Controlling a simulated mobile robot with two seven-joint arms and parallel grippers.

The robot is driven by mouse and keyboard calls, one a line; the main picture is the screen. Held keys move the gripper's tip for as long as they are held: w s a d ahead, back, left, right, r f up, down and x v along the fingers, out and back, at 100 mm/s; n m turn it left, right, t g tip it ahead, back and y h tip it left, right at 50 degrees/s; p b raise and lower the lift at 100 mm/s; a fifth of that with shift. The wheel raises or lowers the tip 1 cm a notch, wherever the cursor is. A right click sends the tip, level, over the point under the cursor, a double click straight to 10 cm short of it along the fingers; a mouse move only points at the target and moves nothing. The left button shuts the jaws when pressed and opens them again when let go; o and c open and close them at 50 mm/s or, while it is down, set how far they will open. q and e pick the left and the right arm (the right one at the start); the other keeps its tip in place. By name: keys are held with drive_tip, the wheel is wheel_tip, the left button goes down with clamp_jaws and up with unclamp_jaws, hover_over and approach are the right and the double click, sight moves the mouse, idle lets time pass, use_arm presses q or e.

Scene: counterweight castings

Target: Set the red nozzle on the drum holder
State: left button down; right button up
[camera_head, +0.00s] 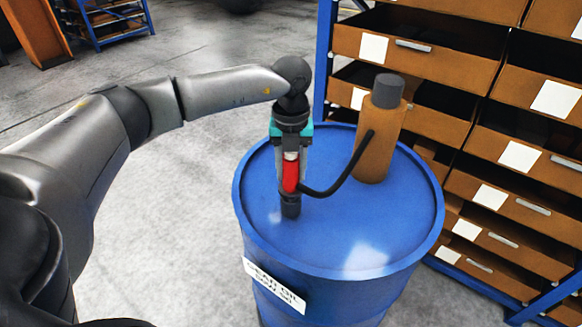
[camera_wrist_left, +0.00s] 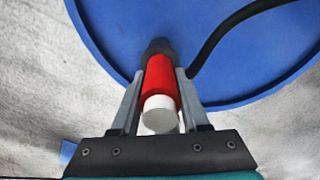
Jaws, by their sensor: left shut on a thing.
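The red nozzle (camera_head: 290,176) is upright over the top of the blue drum, with a white end toward my wrist. My left gripper (camera_head: 291,185) points down and is shut on it. In the left wrist view the red nozzle (camera_wrist_left: 160,90) lies between the two fingers of my left gripper (camera_wrist_left: 160,95). The dark drum holder (camera_head: 290,207) stands on the drum top right below the nozzle. The nozzle's lower end meets the holder in the picture; I cannot tell how deep it sits. My right gripper is not in view.
The blue drum (camera_head: 400,215) carries an orange-brown canister (camera_head: 377,140) with a dark cap. A black hose (camera_head: 345,170) curves between canister and nozzle. A shelf rack with brown drawers (camera_head: 500,200) stands close behind at right. The floor (camera_head: 170,240) at left is clear.

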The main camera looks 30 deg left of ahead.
use_arm(q)
drive_tip(key=shift+f+b, duration=0.7)
drive_tip(key=shift+f, duration=0.4)
drive_tip(key=shift+c, duration=1.6)
unclamp_jaws()
wheel_tip(320, 180, up, 15)
drive_tip(key=shift+r, duration=0.2)
